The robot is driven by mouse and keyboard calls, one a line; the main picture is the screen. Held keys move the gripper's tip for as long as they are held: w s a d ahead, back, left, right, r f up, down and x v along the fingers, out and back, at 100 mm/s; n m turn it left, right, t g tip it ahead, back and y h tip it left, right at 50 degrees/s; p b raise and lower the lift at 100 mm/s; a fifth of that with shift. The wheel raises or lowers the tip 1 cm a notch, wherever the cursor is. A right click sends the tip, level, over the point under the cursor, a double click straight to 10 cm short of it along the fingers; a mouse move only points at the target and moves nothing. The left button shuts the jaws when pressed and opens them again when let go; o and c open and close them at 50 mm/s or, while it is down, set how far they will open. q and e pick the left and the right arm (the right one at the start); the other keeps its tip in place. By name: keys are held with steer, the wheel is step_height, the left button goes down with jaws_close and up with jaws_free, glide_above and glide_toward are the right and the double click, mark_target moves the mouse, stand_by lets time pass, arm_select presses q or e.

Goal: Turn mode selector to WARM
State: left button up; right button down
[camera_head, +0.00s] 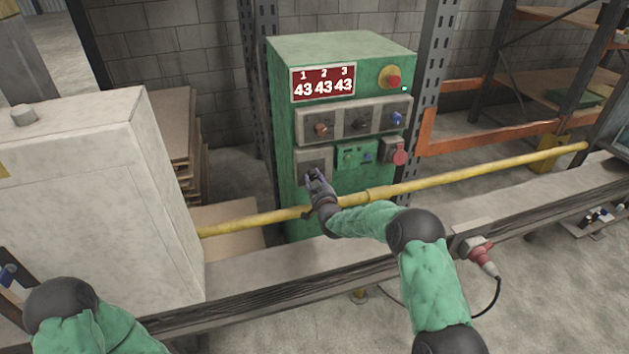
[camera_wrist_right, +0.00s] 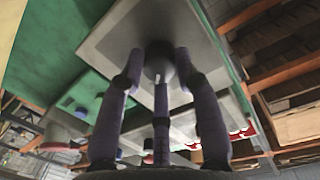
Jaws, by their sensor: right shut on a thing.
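The green control cabinet (camera_head: 340,48) stands in the middle of the head view. My right gripper (camera_head: 316,177) is at a grey plate (camera_head: 313,160) low on the cabinet's left front. In the right wrist view, its fingers (camera_wrist_right: 160,80) are closed around a dark round knob (camera_wrist_right: 157,58) on that plate, which I take to be the mode selector. The fingers hide most of the knob, and I cannot read its pointer or any WARM mark. My left arm (camera_head: 75,318) shows at the lower left; I cannot make out its gripper.
Above are a display reading 43 43 43 (camera_head: 323,83), a red button (camera_head: 391,77) and a panel with three knobs (camera_head: 361,122). A white cabinet (camera_head: 80,190) stands left.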

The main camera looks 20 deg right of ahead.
steer(key=shift+w+r, duration=0.1)
steer(key=shift+r, duration=0.2)
steer(key=c, duration=1)
jaws_free()
steer(key=shift+o, duration=0.6)
steer(key=shift+f, duration=0.1)
steer(key=s, duration=1.2)
steer(key=shift+r, duration=0.25)
steer(key=shift+a, duration=0.1)
